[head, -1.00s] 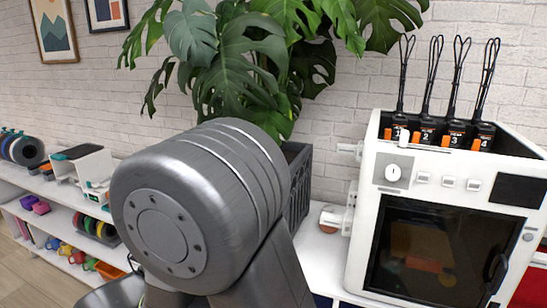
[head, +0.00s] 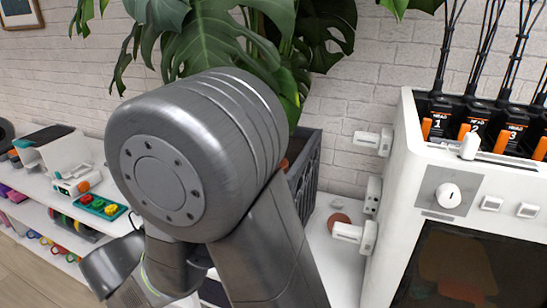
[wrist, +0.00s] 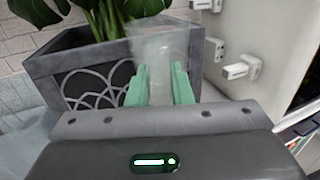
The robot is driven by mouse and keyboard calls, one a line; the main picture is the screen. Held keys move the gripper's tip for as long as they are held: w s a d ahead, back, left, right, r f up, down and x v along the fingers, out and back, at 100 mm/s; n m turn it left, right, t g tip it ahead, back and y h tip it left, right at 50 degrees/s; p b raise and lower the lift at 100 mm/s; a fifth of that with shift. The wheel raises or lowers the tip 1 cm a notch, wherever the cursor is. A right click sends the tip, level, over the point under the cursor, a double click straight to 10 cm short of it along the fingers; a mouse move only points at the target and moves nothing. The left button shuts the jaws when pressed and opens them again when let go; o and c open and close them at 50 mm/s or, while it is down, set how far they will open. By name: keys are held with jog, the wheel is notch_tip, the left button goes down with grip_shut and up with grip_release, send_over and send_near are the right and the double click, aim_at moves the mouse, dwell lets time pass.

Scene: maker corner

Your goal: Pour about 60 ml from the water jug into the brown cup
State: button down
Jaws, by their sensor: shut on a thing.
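In the wrist view my gripper (wrist: 160,87) has pale green fingers closed on a clear, see-through vessel (wrist: 157,45), which looks like the water jug. It stands out beyond the fingertips, in front of the planter. Its water level cannot be made out. In the head view my arm hides the gripper and the jug. No other brown cup shows clearly.
A dark grey planter (wrist: 52,76) with a large leafy plant (head: 215,40) stands behind my arm. A white machine (head: 405,150) with a dark window and projecting side brackets (head: 368,143) is on the right. Shelves with colourful small items (head: 100,206) are on the left.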

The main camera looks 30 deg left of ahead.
jog(key=shift+r, duration=0.15)
jog(key=r+g+p, duration=0.1)
jog(key=r+p, duration=0.1)
jog(key=r, duration=0.1)
jog(key=w+r+g+p, duration=0.1)
jog(key=r+p, duration=0.2)
jog(key=w+r+g+y+p, duration=0.1)
jog(key=r+g+p, duration=0.1)
jog(key=r, duration=0.1)
jog(key=shift+w+d+p, duration=0.25)
jog(key=shift+d+p, duration=0.1)
jog(key=shift+w+g, duration=0.25)
jog(key=shift+g, duration=0.05)
jog(key=w+r+g+y+p, duration=0.1)
jog(key=w+r+g+p, duration=0.3)
jog(key=g+p, duration=0.1)
jog(key=shift+w+d+g+y, duration=0.25)
jog(key=shift+d+g+y, duration=0.15)
jog(key=shift+d+g, duration=0.1)
jog(key=shift+w+g+p, duration=0.65)
jog(key=shift+g+p, duration=0.15)
jog(key=shift+g, duration=0.2)
jog(key=shift+w+d+r+g+y+p, duration=0.25)
jog(key=shift+w+r+g+p, duration=0.4)
jog(key=shift+p, duration=0.35)
dwell(1.3)
